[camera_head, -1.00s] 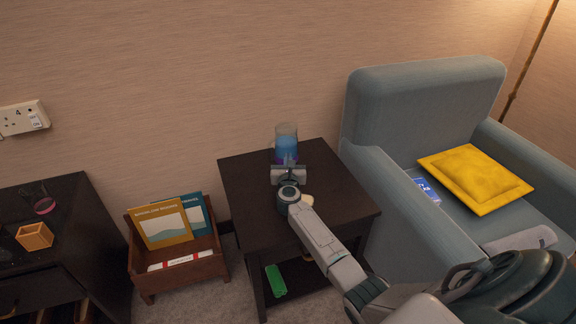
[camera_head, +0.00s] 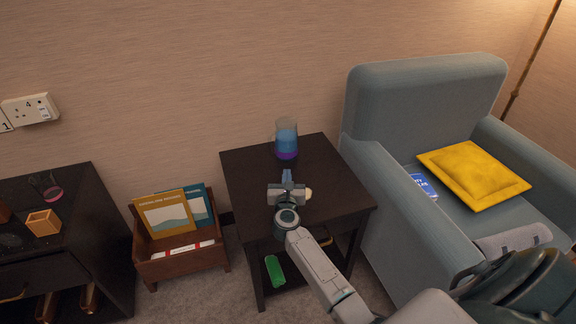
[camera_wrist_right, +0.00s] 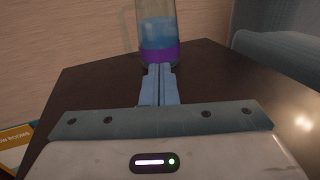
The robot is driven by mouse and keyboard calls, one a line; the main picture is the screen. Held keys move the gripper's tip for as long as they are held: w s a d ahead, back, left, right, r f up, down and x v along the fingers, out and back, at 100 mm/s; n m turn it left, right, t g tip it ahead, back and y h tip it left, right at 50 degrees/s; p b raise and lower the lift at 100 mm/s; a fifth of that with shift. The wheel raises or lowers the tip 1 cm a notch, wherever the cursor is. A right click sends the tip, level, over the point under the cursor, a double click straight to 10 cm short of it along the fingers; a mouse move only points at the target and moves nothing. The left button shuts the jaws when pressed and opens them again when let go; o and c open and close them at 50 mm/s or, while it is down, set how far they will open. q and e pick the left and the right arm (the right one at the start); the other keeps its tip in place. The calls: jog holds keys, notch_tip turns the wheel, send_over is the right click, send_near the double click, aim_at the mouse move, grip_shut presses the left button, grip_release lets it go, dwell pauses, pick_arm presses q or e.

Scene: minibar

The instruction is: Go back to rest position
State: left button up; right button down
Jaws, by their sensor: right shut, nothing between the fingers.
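My right gripper (camera_head: 287,176) is over the dark side table (camera_head: 340,188), with its fingers pointing toward the wall. In the right wrist view its fingers (camera_wrist_right: 158,72) are together with nothing between them. A clear glass with blue and purple in it (camera_head: 286,138) stands upright at the back of the table, beyond the fingertips. In the head view there is a gap between the fingertips and the glass. A small pale object (camera_head: 308,192) shows beside the gripper, partly hidden by it. My left gripper is not in view.
A blue-grey armchair (camera_head: 420,95) with a yellow cushion (camera_head: 472,172) and a blue packet (camera_head: 424,186) stands close at the right. A wooden magazine box (camera_head: 180,262) and a dark cabinet (camera_head: 75,215) are at the left. A green object (camera_head: 274,271) lies on the table's lower shelf.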

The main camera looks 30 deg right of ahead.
jog(key=shift+s+a+r, duration=0.1)
jog(key=shift+s+a, duration=0.2)
jog(key=shift+s, duration=0.3)
jog(key=shift+s+a, duration=0.2)
jog(key=shift+s, duration=0.05)
